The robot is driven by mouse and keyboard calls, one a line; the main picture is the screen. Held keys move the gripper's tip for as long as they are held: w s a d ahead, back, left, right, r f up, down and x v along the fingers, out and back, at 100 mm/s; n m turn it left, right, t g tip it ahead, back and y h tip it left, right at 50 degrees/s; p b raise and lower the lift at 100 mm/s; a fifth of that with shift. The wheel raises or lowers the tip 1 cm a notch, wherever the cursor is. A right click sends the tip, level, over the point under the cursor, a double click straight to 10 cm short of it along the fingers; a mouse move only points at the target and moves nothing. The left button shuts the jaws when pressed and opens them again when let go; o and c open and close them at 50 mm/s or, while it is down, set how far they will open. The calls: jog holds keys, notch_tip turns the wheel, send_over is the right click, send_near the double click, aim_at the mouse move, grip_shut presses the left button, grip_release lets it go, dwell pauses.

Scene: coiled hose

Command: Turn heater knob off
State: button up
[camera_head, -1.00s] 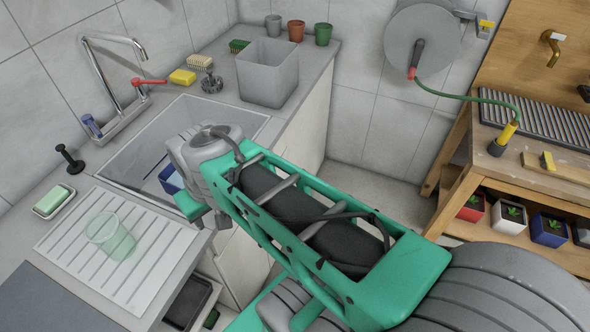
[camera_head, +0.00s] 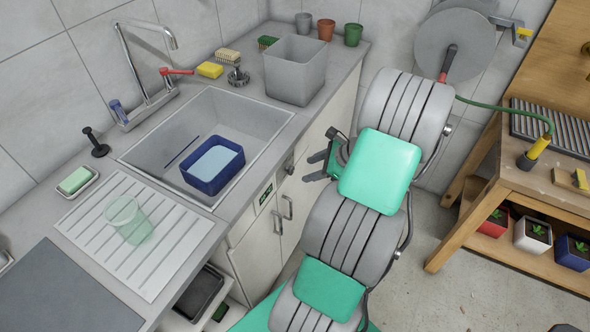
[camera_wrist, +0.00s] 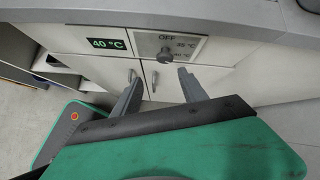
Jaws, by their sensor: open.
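The heater knob (camera_wrist: 165,54) is a small round grey knob on a pale panel on the cabinet front, below the counter edge in the wrist view. "OFF" is printed above it and temperature marks stand to its right. The knob's exact setting is too small to tell. A dark display (camera_wrist: 106,44) left of it reads 40 °C in green; it also shows in the head view (camera_head: 266,195). My gripper (camera_wrist: 160,84) is open and empty, its two fingers apart below the knob in the picture and not visibly touching it. In the head view my gripper (camera_head: 312,167) is beside the cabinet front.
Cabinet doors with handles (camera_head: 287,207) are under the counter. The sink (camera_head: 230,115) holds a blue tub (camera_head: 214,183) of water. A green cup (camera_head: 128,220) stands on the drainboard. A wooden bench (camera_head: 470,220) stands at right; floor between is free.

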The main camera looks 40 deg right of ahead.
aim_at(293, 170)
jog(key=w+f+m, duration=0.1)
jog(key=w, duration=0.1)
jog(key=w+a+f+m, duration=0.1)
jog(key=w+f, duration=0.1)
jog(key=w+f+m, duration=0.1)
jog(key=w, duration=0.1)
jog(key=shift+w+a+f+m, duration=0.15)
jog(key=shift+a+f+m, duration=0.15)
jog(key=shift+f, duration=0.05)
jog(key=shift+c, duration=0.3)
grip_shut()
